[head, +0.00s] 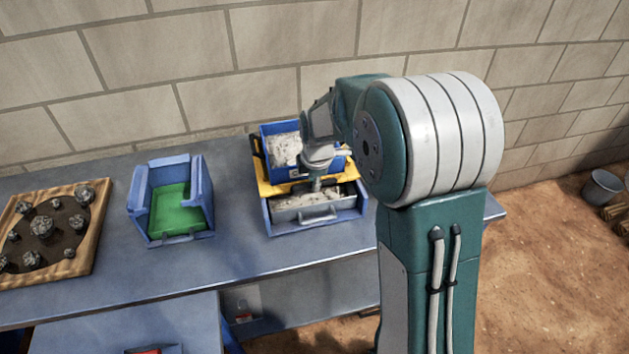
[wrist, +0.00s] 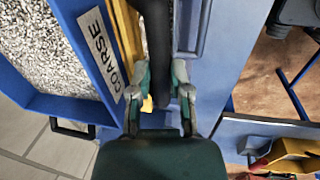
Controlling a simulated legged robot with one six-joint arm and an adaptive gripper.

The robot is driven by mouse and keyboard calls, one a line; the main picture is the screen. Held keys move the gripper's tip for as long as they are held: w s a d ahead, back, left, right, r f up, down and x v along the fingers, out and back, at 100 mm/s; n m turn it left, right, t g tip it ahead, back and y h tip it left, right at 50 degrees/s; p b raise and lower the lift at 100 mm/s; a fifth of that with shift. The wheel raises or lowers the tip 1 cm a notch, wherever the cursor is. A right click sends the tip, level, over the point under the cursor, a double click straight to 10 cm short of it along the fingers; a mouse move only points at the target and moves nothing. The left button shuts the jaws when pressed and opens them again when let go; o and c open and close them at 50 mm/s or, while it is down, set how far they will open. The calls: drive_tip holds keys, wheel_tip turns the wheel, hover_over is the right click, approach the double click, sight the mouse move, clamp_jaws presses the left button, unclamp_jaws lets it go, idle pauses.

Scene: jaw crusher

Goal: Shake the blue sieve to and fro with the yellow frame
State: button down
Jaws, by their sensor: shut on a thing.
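The blue sieve (head: 280,145) holds pale gravel and sits in the yellow frame (head: 264,187), above a blue tray of grey material (head: 315,203). In the wrist view the sieve (wrist: 80,106) shows its COARSE label and gravel at the left, with a strip of the yellow frame (wrist: 127,35) beside it. My arm hides the sieve's right part, and the exact contact is unclear.
A blue bin with a green inside (head: 178,207) stands to the left on the grey bench (head: 110,170). A wooden tray with dark rocks (head: 95,245) is at far left. The block wall is close behind. A bucket (head: 603,187) stands on the ground at right.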

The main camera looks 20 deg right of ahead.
drive_tip(key=shift+s+f, duration=0.1)
drive_tip(key=shift+s, duration=2.85)
drive_tip(key=c, duration=0.6)
unclamp_jaws()
drive_tip(key=r, duration=0.4)
drive_tip(key=s+r, duration=0.1)
drive_tip(key=r, duration=0.2)
drive_tip(key=s+r, duration=0.1)
drive_tip(key=r, duration=0.3)
drive_tip(key=shift+r, duration=0.35)
